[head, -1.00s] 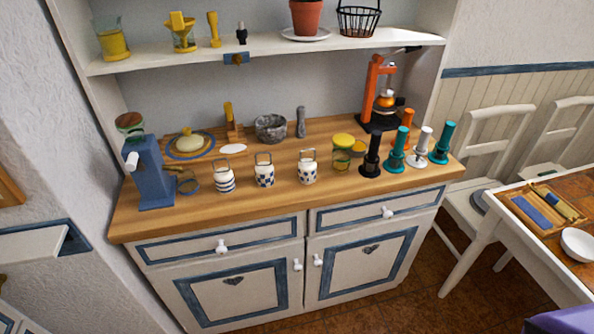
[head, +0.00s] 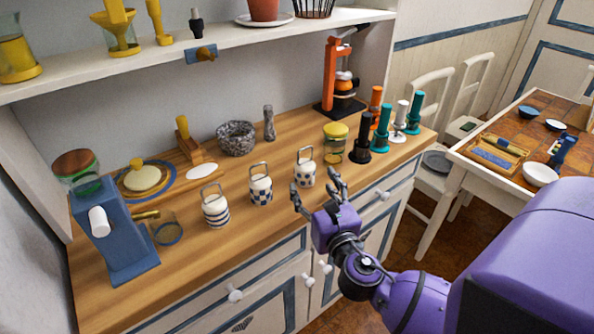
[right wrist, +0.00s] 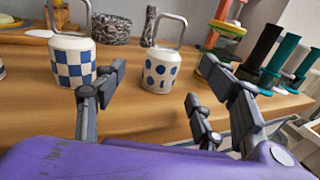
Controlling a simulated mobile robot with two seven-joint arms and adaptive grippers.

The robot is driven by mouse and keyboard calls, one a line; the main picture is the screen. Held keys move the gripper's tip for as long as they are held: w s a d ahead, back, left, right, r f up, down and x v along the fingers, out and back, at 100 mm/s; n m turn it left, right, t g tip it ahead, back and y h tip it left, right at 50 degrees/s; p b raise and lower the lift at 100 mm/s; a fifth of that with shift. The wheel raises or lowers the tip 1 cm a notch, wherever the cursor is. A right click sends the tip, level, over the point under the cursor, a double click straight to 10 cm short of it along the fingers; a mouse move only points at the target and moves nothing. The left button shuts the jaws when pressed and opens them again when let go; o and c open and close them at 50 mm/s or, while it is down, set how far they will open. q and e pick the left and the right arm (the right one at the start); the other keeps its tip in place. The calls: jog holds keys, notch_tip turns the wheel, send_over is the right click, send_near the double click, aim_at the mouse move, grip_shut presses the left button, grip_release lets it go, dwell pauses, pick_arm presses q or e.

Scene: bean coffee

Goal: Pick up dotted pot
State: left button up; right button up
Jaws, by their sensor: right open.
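The dotted pot (head: 305,171) is a small white pot with blue dots and a grey wire handle standing up. It stands upright at the right end of a row of three pots, near the counter's front edge. In the right wrist view the dotted pot (right wrist: 160,70) is centred beyond the fingers. My right gripper (head: 316,190) is open and empty just in front of the dotted pot, with a gap between them. In the right wrist view its fingers (right wrist: 155,95) are spread to either side. My left gripper is not in view.
A checkered pot (head: 261,190) stands close left of the dotted pot, and a striped pot (head: 215,211) further left. A yellow-lidded jar (head: 335,145) and black tamper-like cylinder (head: 361,142) stand to the right. A stone bowl (head: 236,139) is behind. The wooden counter (head: 240,245) is clear in front.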

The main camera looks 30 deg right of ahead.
aim_at(308, 175)
jog(key=x, duration=0.6)
jog(key=shift+w+d+f, duration=0.2)
jog(key=shift+w+d, duration=0.05)
jog(key=shift+d, duration=0.05)
jog(key=shift+s, duration=0.1)
jog(key=c, duration=1.4)
